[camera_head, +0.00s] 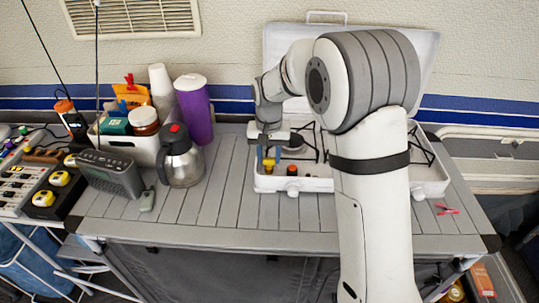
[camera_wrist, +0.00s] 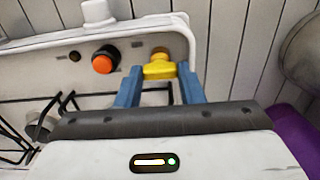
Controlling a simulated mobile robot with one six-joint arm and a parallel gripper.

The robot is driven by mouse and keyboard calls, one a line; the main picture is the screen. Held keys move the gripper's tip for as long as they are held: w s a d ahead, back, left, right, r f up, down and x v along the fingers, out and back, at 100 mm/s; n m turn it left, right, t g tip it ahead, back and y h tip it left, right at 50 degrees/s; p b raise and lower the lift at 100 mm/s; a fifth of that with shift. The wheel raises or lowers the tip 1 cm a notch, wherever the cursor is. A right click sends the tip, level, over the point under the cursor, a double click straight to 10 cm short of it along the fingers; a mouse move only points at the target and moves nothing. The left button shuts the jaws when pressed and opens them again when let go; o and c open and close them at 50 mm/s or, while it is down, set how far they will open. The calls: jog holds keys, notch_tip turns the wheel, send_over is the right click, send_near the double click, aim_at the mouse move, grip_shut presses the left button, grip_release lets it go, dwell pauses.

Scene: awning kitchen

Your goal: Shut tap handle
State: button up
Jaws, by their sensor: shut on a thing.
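The yellow tap handle (camera_wrist: 159,67) sits at the front corner of the white camp stove (camera_head: 322,184), on its front panel. My gripper (camera_wrist: 159,72) has its two blue fingers on either side of the handle and is shut on it. In the head view, my gripper (camera_head: 267,160) reaches down at the stove's front left corner, and a bit of the yellow handle (camera_head: 268,164) shows there. The fingers and wrist partly hide the handle in that view.
An orange-red knob (camera_wrist: 105,61) is close beside the handle on the stove panel. A steel jug (camera_head: 181,163), a purple tumbler (camera_head: 195,112) and a grey radio (camera_head: 110,174) stand left of the stove. The slatted table front (camera_head: 225,210) is mostly clear.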

aim_at(269, 159)
jog(key=shift+r, duration=0.1)
jog(key=o, duration=0.7)
notch_tip(269, 159, up, 8)
jog(key=shift+f, duration=0.15)
dwell(0.4)
jog(key=s+d+r+t, duration=0.1)
jog(key=s+d+r, duration=0.3)
jog(key=s+d, duration=0.8)
jog(key=s+d+f, duration=0.1)
jog(key=s+d, duration=0.1)
jog(key=s, duration=0.5)
jog(key=s+d+f+t, duration=0.1)
jog(key=s+d, duration=0.1)
jog(key=s, duration=0.5)
jog(key=shift+s+d+f+n+t, duration=0.15)
jog(key=shift+d+f+n+t, duration=0.15)
jog(key=shift+f, duration=0.05)
